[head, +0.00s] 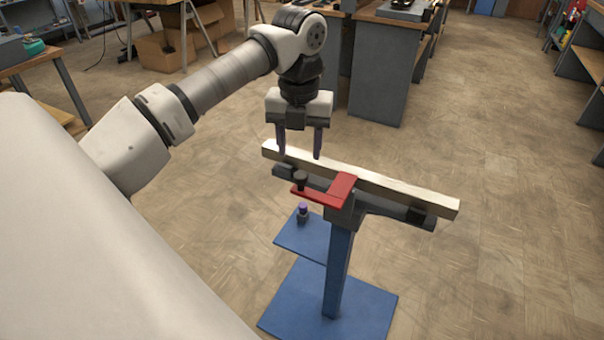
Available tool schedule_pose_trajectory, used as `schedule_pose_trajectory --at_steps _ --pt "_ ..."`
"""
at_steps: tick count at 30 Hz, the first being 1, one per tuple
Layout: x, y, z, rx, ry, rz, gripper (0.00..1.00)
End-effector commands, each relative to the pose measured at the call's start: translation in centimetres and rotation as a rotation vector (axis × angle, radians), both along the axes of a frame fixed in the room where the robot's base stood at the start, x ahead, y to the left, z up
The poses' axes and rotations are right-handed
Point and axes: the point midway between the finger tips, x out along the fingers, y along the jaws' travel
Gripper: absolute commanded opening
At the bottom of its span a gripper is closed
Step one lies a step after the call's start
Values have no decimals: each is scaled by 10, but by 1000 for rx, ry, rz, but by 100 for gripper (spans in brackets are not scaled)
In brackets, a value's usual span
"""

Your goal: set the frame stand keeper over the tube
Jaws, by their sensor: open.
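The stand has a blue post (337,268) and a dark cradle (385,207) on top. A long pale square tube (400,190) lies along the cradle. The keeper appears to be the red bar (342,188) with a black knob (300,178) at its left end. Its wide end is at the stand's head, and the bar points left on the near side of the tube. It does not appear to cross the tube's top. My gripper (300,156) is open and empty, fingers pointing down, above the tube's left part and the knob. The exact height gap is unclear.
The blue base plate (370,305) rests on the floor. Grey cabinets (380,75) and cardboard boxes (165,52) stand behind. The floor to the right is clear.

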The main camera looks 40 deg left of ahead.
Motion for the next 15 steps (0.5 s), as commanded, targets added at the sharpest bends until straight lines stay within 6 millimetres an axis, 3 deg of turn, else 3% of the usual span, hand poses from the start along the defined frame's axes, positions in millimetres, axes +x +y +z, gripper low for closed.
schedule_pose_trajectory --at_steps 6,15 --pt "0 -1 -46 -4 0 -1 50" --pt "0 0 -78 -2 -1 -1 50"
